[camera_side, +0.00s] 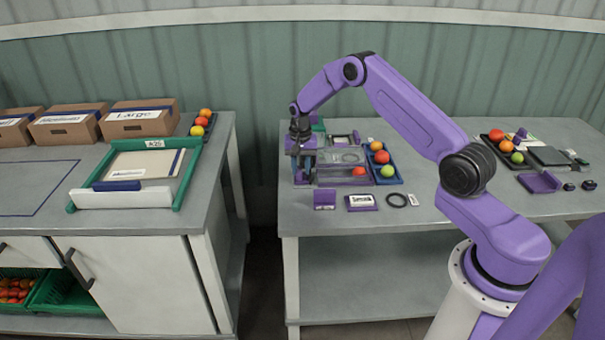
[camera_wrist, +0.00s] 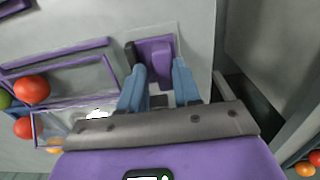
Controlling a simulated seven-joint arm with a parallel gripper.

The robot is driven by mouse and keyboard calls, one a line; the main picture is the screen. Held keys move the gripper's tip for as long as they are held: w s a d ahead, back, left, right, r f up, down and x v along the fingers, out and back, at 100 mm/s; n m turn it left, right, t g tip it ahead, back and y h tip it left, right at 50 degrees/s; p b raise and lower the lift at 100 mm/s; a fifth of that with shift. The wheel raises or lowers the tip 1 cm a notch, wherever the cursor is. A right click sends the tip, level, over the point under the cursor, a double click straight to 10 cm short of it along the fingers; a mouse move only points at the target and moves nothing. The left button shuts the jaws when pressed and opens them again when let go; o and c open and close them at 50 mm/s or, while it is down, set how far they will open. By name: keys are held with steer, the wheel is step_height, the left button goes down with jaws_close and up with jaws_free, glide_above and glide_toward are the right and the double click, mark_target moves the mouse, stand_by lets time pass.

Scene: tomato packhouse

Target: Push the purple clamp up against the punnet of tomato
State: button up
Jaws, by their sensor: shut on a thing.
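The purple clamp (camera_wrist: 155,58) sits on a pale plate and shows between the blue fingertips of my gripper (camera_wrist: 158,82) in the wrist view. My gripper is shut on the clamp. In the side view my gripper (camera_side: 304,170) points down at the left end of the purple fixture, and it mostly hides the clamp. The clear punnet (camera_side: 335,171) with a red tomato (camera_side: 358,171) lies just right of my gripper. In the wrist view the punnet (camera_wrist: 82,76) is left of the clamp, with a visible gap between them.
A blue tray (camera_side: 398,180) with several fruits stands right of the fixture. A purple block (camera_side: 324,199), a labelled purple piece (camera_side: 361,202) and a black ring (camera_side: 396,200) lie in front. The table's left edge is close to my gripper.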

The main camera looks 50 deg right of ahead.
mark_target(310, 173)
steer(key=shift+s+d+f, duration=1.05)
steer(key=shift+s+f, duration=0.1)
steer(key=shift+f, duration=0.05)
jaws_close()
stand_by(1.1)
stand_by(0.5)
steer(key=o, duration=0.8)
jaws_free()
steer(key=shift+w+a, duration=0.25)
steer(key=shift+w, duration=0.05)
steer(key=shift+w+a+r, duration=0.1)
steer(key=shift+a+r, duration=0.05)
steer(key=shift+r, duration=1.05)
steer(key=shift+w+a+r, duration=0.1)
steer(key=shift+a+r, duration=0.05)
steer(key=shift+r, duration=1.05)
steer(key=shift+r, duration=3.5)
